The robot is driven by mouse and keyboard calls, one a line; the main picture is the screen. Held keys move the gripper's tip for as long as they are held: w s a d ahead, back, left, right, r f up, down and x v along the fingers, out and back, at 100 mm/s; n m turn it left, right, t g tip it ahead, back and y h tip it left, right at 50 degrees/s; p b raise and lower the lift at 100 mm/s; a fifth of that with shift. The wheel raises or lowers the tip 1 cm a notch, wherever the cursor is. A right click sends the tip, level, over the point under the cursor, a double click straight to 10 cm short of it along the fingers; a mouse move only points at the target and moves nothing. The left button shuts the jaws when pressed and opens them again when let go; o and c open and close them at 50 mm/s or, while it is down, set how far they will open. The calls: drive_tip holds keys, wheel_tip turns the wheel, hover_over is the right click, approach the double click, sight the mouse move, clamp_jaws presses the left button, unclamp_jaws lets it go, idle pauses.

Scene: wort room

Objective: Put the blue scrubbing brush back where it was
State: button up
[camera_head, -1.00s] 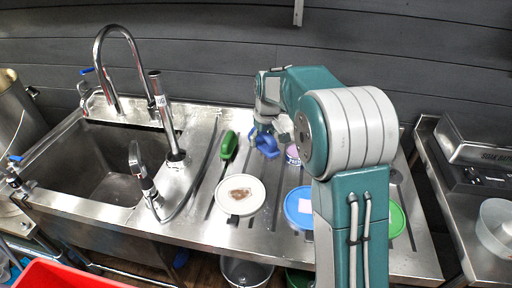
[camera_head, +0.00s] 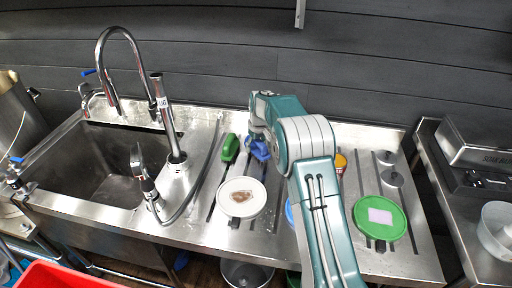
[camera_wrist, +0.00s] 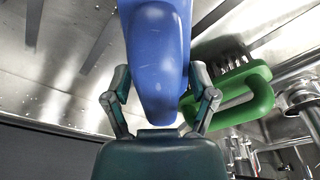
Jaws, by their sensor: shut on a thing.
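The blue scrubbing brush (camera_head: 260,151) is at the back of the steel drainboard, just right of the green brush (camera_head: 230,147). In the wrist view the blue brush (camera_wrist: 157,60) fills the space between the fingers of my gripper (camera_wrist: 160,100), which is shut on its handle. My arm hides most of the gripper in the head view. The green brush (camera_wrist: 232,98) lies beside it in the wrist view, bristles showing. I cannot tell whether the blue brush touches the drainboard.
A white lid with a brown patch (camera_head: 241,197) lies in front of the brushes. A green lid (camera_head: 379,217) lies at the right, and a blue lid is mostly hidden by my arm. The sink (camera_head: 101,165) and its tall faucet (camera_head: 112,68) are at the left.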

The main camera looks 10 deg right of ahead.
drive_tip(key=shift+f, duration=0.45)
drive_tip(key=o, duration=1.2)
drive_tip(key=shift+f, duration=0.15)
drive_tip(key=shift+c, duration=0.2)
